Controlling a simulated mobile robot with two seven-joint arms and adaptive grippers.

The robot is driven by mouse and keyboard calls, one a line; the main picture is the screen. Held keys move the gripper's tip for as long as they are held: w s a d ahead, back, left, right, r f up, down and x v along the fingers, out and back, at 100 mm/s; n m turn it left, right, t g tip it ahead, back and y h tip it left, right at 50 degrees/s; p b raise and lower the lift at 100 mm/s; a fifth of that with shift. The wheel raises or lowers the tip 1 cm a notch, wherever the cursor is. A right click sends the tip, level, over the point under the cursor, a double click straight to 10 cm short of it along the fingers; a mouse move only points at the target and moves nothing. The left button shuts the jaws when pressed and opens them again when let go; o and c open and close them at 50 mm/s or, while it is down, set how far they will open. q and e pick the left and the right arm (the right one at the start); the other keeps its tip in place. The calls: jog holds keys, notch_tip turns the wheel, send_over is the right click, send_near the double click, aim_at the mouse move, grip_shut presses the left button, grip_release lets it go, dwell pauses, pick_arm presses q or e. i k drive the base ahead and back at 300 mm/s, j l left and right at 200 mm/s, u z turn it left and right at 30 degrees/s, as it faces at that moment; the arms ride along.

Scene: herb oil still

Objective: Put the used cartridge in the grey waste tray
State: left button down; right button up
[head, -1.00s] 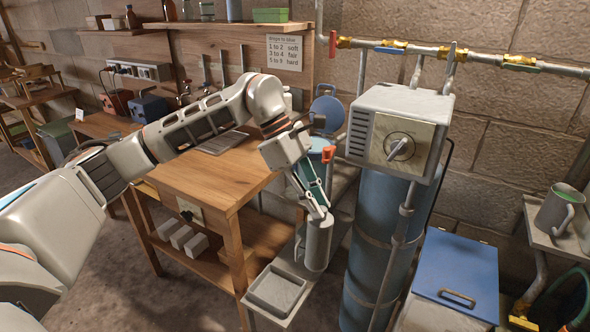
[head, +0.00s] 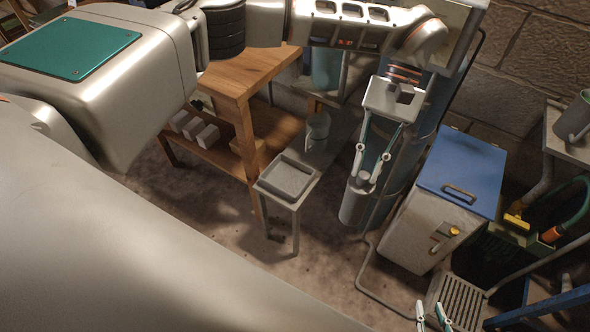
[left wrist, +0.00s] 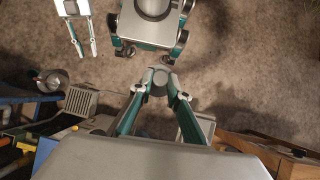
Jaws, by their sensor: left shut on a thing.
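The used cartridge (head: 359,200) is a grey cylinder with a small top. My left gripper (head: 368,179) is shut on its top and holds it hanging roughly upright, in front of the blue column. In the left wrist view the cartridge's round grey end (left wrist: 157,80) sits between the fingertips. The grey waste tray (head: 267,185) is a shallow square tray at the front end of a low grey bench, left of the held cartridge; it looks empty. My right gripper (head: 432,314) is open and empty at the bottom edge; it also shows in the left wrist view (left wrist: 86,54).
A grey pot (head: 318,128) stands on the bench behind the tray. A wooden workbench (head: 240,85) is to the left. A blue-lidded box (head: 460,170) stands to the right, with a floor grate (head: 455,300) before it. The concrete floor ahead is open.

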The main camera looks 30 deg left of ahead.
aim_at(286, 179)
jog(key=i+j, duration=0.15)
jog(key=j, duration=0.25)
jog(key=i+j, duration=0.15)
jog(key=j, duration=0.25)
jog(key=i+j+z, duration=0.1)
jog(key=j, duration=0.25)
